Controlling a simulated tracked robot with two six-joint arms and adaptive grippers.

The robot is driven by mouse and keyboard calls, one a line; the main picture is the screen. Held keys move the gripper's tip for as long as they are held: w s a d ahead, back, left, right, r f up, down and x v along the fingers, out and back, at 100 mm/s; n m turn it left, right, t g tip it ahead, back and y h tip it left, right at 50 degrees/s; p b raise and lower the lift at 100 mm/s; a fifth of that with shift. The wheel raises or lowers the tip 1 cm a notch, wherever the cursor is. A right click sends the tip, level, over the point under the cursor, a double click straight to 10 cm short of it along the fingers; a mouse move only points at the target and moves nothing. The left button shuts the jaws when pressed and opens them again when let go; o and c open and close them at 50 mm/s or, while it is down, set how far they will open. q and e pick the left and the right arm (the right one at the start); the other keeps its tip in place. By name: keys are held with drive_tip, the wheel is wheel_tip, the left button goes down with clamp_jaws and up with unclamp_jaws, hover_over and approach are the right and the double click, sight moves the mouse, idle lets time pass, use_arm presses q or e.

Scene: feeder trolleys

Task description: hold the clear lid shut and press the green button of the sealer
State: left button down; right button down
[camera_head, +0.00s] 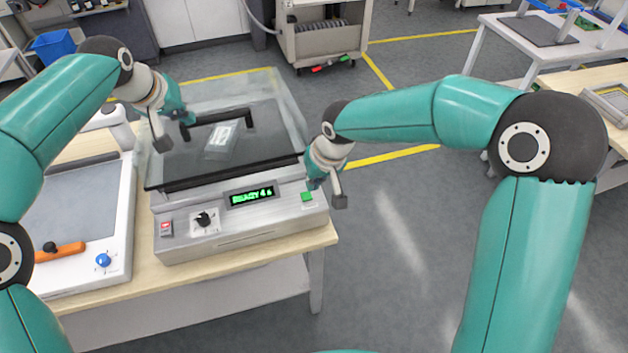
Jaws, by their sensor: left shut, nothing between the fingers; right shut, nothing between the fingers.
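The sealer (240,225) stands on a wooden-topped table, with a lit green display (251,196) that seems to read "READY 4 s". Its clear lid (262,88) spans the dark bed; I cannot tell whether it is fully shut. A black handle-like bar (218,120) and a small pouch with a white label (221,137) show within the lid's outline. The green button (306,197) is at the front right. My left gripper (160,140) is shut and empty over the lid's left part; contact is unclear. My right gripper (339,200) is shut and empty, just right of the green button.
A black knob (203,219) and a red switch (167,228) sit on the sealer's front left. Open floor lies right of the table (320,238).

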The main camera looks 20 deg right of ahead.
sight(190, 128)
use_arm(q)
drive_tip(key=shift+f, duration=0.9)
use_arm(e)
drive_tip(key=shift+s, duration=0.1)
use_arm(q)
drive_tip(key=shift+w+f, duration=0.4)
drive_tip(key=shift+w, duration=0.2)
use_arm(e)
drive_tip(key=shift+w+f, duration=0.35)
drive_tip(key=shift+w, duration=0.25)
use_arm(q)
drive_tip(key=shift+s, duration=0.25)
use_arm(e)
drive_tip(key=shift+s+r, duration=0.15)
drive_tip(key=shift+s, duration=0.05)
use_arm(q)
drive_tip(key=shift+s+f, duration=0.1)
drive_tip(key=shift+f, duration=0.6)
use_arm(e)
drive_tip(key=shift+s, duration=0.1)
use_arm(q)
drive_tip(key=shift+f, duration=0.2)
drive_tip(key=shift+d, duration=0.1)
use_arm(e)
drive_tip(key=shift+x, duration=2.75)
